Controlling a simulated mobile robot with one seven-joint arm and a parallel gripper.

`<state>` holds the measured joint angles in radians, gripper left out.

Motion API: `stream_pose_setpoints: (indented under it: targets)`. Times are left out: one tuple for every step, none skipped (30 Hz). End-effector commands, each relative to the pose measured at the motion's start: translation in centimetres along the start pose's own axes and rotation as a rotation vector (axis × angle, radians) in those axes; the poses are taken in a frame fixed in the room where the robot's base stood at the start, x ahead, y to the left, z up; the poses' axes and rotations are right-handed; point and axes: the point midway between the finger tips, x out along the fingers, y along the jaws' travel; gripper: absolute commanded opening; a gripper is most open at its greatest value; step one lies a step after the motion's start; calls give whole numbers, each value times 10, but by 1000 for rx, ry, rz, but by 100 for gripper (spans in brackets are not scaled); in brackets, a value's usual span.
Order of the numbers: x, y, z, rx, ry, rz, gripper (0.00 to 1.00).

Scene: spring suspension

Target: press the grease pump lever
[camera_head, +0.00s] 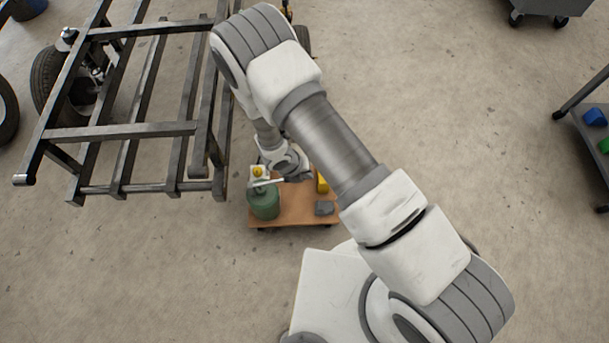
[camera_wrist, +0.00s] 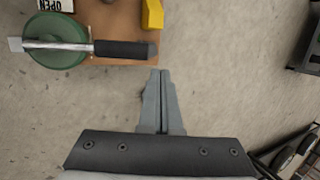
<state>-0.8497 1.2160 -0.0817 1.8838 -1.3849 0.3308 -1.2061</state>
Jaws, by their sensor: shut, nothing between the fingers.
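The grease pump is a green round canister (camera_head: 264,206) on a small wooden-topped trolley in the head view. In the wrist view its green top (camera_wrist: 50,58) is at the upper left. The lever (camera_wrist: 124,49) is a metal rod with a black grip, lying across the top and pointing right. My gripper (camera_wrist: 160,72) is shut and empty. Its fingertips appear just below and to the right of the grip's end in the picture, with a small gap; the height between them is unclear. In the head view my arm largely hides the gripper.
The trolley's board (camera_head: 290,217) also carries a yellow item (camera_head: 322,183) and a grey block (camera_head: 325,208). A dark metal frame (camera_head: 120,132) with wheels stands at left. A shelf cart (camera_head: 590,135) stands at right. Floor between is clear.

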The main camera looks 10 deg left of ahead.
Motion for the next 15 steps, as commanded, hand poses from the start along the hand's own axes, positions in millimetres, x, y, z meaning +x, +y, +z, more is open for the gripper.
stream_pose_setpoints:
  targets:
    - [-9,-4,1,0,-1,1,0]
    - [-12,-6,0,0,-1,1,0]
    - [-15,-7,0,0,0,0,0]
    - [-17,-8,0,0,-1,1,0]
    - [-19,-9,0,0,-1,1,0]
    - [-21,-10,0,0,-1,1,0]
    - [-21,-10,0,0,-1,1,0]
    - [-22,-11,0,0,0,1,0]
    - [-22,-11,-1,0,0,1,0]
    - [-22,-11,-1,0,0,1,0]
    - [-22,-11,-1,0,0,1,0]
    - [-22,-11,-1,0,0,1,0]
    - [-22,-11,-1,0,0,1,0]
    - [-22,-11,-1,0,0,1,0]
    - [-22,-11,-1,0,0,1,0]
